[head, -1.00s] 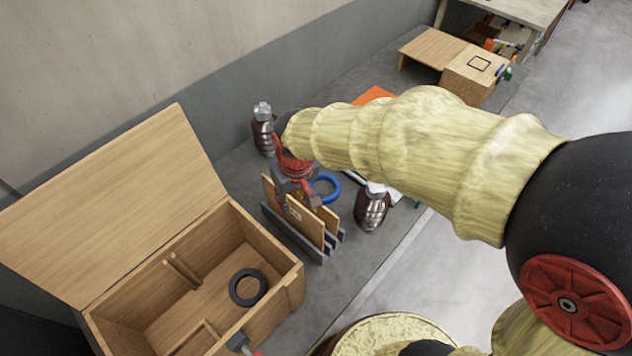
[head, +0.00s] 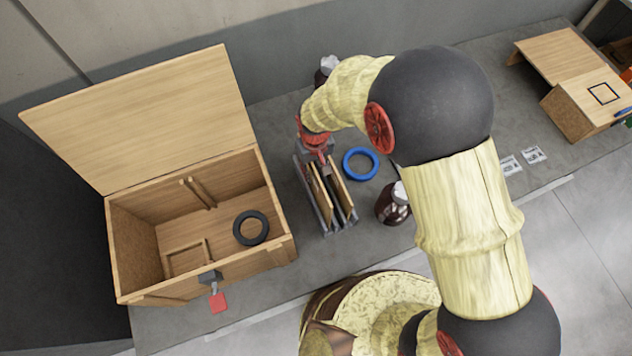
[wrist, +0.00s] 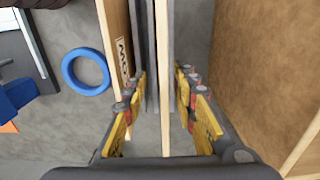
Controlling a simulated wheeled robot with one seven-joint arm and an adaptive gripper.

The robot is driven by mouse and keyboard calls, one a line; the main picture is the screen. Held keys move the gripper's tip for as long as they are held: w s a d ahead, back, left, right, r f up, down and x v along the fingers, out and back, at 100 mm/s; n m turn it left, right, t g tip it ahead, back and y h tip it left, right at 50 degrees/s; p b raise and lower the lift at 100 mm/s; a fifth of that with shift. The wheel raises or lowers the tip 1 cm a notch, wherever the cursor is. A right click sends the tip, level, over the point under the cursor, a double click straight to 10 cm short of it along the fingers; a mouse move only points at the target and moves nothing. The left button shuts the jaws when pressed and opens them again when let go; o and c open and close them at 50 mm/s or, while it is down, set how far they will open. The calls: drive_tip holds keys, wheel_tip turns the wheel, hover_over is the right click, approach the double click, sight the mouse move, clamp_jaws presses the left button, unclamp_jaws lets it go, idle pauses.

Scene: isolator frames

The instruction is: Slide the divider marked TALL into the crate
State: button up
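Two thin wooden dividers stand on edge in a grey rack (head: 328,229) right of the open wooden crate (head: 126,245). The right divider (head: 340,184) bears lettering that looks like LOW in the wrist view (wrist: 121,50). The left divider (head: 319,192), nearer the crate, shows edge-on in the wrist view (wrist: 163,80); no marking on it is visible. My gripper (wrist: 162,108) points down over it, open, with one finger on each side and gaps between fingers and panel. The crate's lid is up; paired wooden rails (head: 198,193) stand on its back wall.
A black ring (head: 251,228) lies inside the crate. A latch with a red tag (head: 218,302) hangs at its front. A blue ring (head: 361,164) and a dark jar (head: 393,204) stand close right of the rack. Another jar (head: 326,68) is behind my wrist.

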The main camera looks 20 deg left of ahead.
sight(314, 178)
drive_tip(key=f, duration=0.2)
drive_tip(key=f+b, duration=0.1)
drive_tip(key=f, duration=0.1)
drive_tip(key=shift+s+a+f, duration=0.1)
drive_tip(key=shift+s+f, duration=0.1)
drive_tip(key=shift+f, duration=0.15)
drive_tip(key=shift+c, duration=0.7)
clamp_jaws()
